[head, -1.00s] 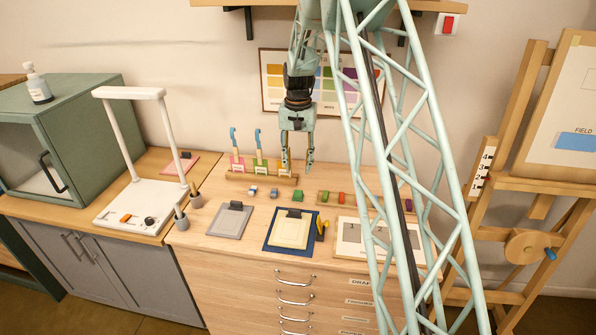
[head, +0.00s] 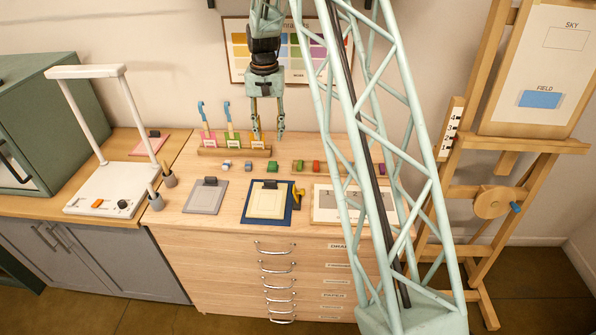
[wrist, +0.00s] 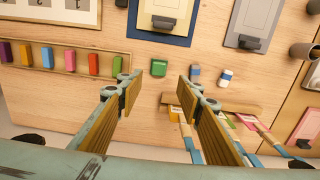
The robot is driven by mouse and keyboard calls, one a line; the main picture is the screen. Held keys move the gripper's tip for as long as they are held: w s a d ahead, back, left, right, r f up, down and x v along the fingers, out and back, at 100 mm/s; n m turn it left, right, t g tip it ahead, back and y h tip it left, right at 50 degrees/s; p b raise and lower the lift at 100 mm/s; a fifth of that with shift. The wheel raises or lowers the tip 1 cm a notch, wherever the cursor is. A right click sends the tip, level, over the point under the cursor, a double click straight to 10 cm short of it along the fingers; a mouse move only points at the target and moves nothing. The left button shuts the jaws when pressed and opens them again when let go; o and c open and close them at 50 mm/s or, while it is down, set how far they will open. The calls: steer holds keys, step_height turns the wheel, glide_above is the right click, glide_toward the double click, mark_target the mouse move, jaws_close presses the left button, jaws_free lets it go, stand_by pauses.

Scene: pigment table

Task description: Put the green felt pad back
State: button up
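A small green block (wrist: 159,68), which I take for the green felt pad, lies alone on the wooden tabletop. In the head view the green block (head: 272,167) sits between two small blue-and-white blocks and the rail of coloured blocks. My gripper (head: 267,136) is open and empty, pointing down above the back of the table. In the wrist view my gripper (wrist: 160,92) has its fingers apart, with bare tabletop between them. The green block shows just beyond the tips, roughly centred, and nothing touches it.
A rail of coloured blocks (wrist: 70,61) includes another green one at its end. Two blue-and-white blocks (wrist: 195,72) (wrist: 225,77) lie nearby. A labelled rack (head: 235,151) holds upright tools behind. A clipboard (head: 270,186) and grey pad (head: 205,197) lie in front.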

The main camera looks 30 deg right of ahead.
steer(key=s+a+r+n+t, duration=0.1)
steer(key=s+a+r, duration=0.4)
steer(key=s+r, duration=0.3)
steer(key=s+a+r+n, duration=0.1)
steer(key=s+a+r, duration=0.5)
steer(key=r, duration=0.4)
steer(key=s+a+r+n+t, duration=0.15)
steer(key=s+a+r, duration=0.25)
steer(key=s+r, duration=0.4)
steer(key=s+a+r+n, duration=0.1)
steer(key=s+a, duration=0.1)
steer(key=s, duration=0.9)
steer(key=s+a+r+n+t, duration=0.1)
steer(key=s+a, duration=0.2)
steer(key=s, duration=0.8)
steer(key=s+a+r+n, duration=0.1)
steer(key=s+a+n, duration=0.1)
steer(key=s, duration=0.9)
steer(key=shift+s+a+r, duration=0.15)
steer(key=shift+s+a, duration=0.05)
steer(key=shift+a, duration=0.3)
steer(key=shift+s, duration=0.1)
